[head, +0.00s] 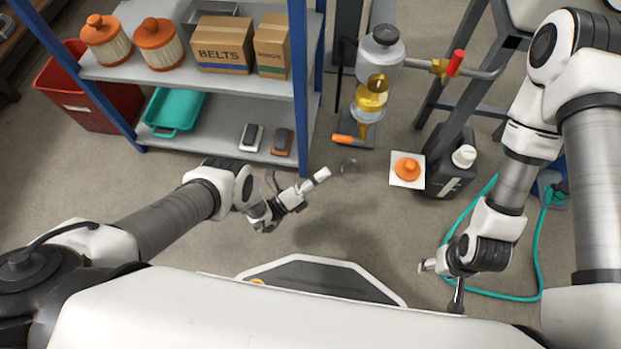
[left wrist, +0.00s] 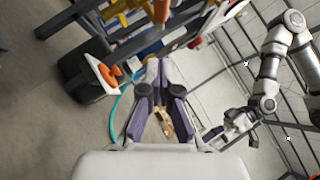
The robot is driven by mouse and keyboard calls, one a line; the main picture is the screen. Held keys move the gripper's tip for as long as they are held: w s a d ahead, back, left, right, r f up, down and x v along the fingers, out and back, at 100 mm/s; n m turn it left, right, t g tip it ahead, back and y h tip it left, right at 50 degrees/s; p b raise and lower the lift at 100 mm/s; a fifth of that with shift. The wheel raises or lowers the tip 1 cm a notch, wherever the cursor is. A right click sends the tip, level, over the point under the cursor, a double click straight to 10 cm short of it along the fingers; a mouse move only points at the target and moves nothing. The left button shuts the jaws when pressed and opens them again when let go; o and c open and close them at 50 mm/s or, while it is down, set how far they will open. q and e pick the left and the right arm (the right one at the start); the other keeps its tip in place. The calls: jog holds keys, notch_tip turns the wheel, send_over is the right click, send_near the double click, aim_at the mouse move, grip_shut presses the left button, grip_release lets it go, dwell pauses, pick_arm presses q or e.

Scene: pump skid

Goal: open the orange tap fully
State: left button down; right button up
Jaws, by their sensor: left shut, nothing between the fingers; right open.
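The orange tap handle (head: 342,138) sticks out to the left low on the pump skid, below a brass and glass bowl (head: 370,97). My left gripper (head: 316,180) is shut and empty, in front of the handle and a little left of it in the head view, clearly apart from it. In the left wrist view its fingers (left wrist: 163,80) also show with nothing held. My right gripper (head: 442,283) is open and empty at lower right, far from the tap.
A red handle (head: 455,62) sits on the pipe at upper right. An orange knob-like part (head: 407,169) lies on a white pad beside a dark canister (head: 448,163). A teal hose (head: 490,293) curls on the floor at right. A shelf (head: 200,88) with boxes stands left.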

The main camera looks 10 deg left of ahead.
pick_arm(q)
jog(key=w+d+r, duration=0.2)
jog(key=w+r, duration=0.1)
jog(key=w, duration=0.2)
jog(key=shift+w+d+r, duration=0.3)
jog(key=shift+d+r, duration=0.1)
